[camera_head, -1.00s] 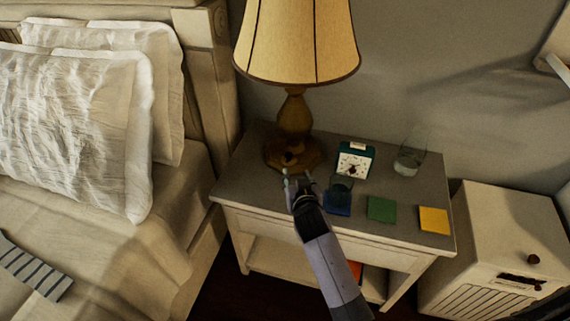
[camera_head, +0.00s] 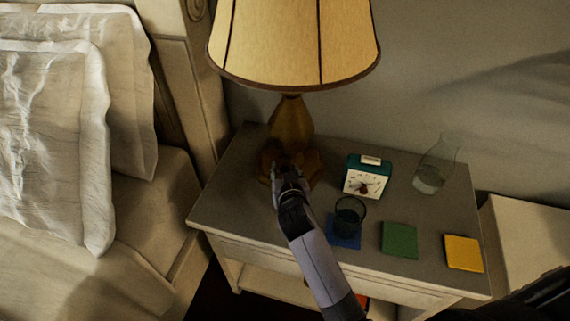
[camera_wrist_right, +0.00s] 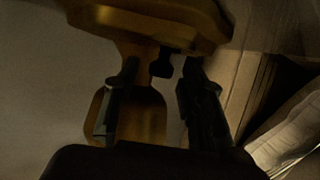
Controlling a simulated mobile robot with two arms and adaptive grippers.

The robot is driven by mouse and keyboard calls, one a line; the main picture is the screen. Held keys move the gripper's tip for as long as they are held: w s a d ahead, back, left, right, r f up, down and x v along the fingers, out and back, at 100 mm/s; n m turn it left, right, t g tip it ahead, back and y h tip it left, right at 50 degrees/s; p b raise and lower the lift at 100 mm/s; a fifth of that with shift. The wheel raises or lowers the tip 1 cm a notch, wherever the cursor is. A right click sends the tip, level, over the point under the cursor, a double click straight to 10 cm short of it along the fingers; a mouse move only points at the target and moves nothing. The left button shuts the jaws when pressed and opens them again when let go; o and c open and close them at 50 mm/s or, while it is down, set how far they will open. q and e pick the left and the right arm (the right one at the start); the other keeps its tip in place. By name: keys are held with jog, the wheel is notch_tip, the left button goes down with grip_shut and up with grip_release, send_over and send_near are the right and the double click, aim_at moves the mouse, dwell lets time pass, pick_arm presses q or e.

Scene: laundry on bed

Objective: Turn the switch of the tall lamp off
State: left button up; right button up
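The tall lamp stands upright on the nightstand; its yellow shade (camera_head: 293,45) is above its brown faceted base (camera_head: 292,122). My right gripper (camera_head: 285,172) is at the front of the lamp's foot and hides part of it. In the right wrist view, my right gripper's fingers (camera_wrist_right: 160,95) are apart, with the brown lamp base (camera_wrist_right: 145,112) behind them. A small dark knob, which looks like the switch (camera_wrist_right: 162,66), shows between and just beyond the fingertips. I cannot tell whether they touch it. My left gripper is not in view.
On the nightstand (camera_head: 232,190), right of the gripper, are a green clock (camera_head: 367,177), a dark glass (camera_head: 349,216), a clear carafe (camera_head: 434,168) and blue, green (camera_head: 399,239) and yellow (camera_head: 463,253) squares. The bed with pillows (camera_head: 50,140) is at left.

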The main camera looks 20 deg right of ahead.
jog(key=shift+w, duration=0.1)
jog(key=shift+c, duration=0.4)
grip_shut()
